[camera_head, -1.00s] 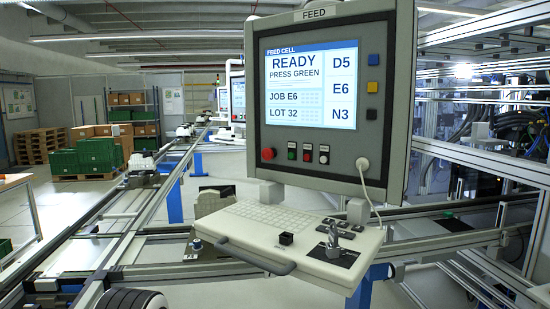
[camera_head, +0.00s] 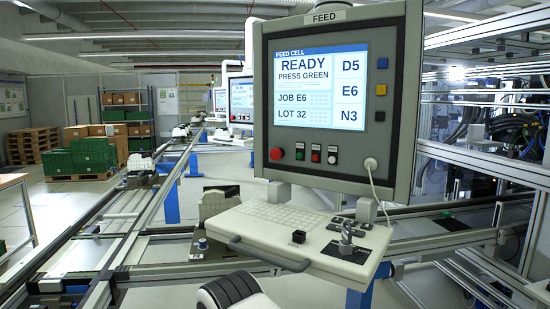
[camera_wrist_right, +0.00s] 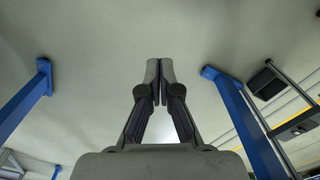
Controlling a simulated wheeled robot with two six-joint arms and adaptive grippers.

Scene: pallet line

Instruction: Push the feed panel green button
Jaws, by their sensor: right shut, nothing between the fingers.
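The feed panel (camera_head: 410,60) stands upright at centre right in the head view, in a grey housing labelled FEED. Its screen (camera_head: 320,86) reads READY, PRESS GREEN. The green button (camera_head: 300,151) is in the row below the screen, between a large red button (camera_head: 276,154) and a smaller red button (camera_head: 315,153). It is unobstructed. My right gripper (camera_wrist_right: 160,70) is shut and empty in the right wrist view, pointing over bare grey floor; the panel is not in that view. Neither gripper shows in the head view.
A keyboard shelf (camera_head: 235,228) with a front handle and a joystick (camera_head: 346,238) juts out below the panel. A white cable hangs at its right. Conveyor rails (camera_head: 130,225) run at left. Blue posts (camera_wrist_right: 240,115) flank my right gripper in the wrist view.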

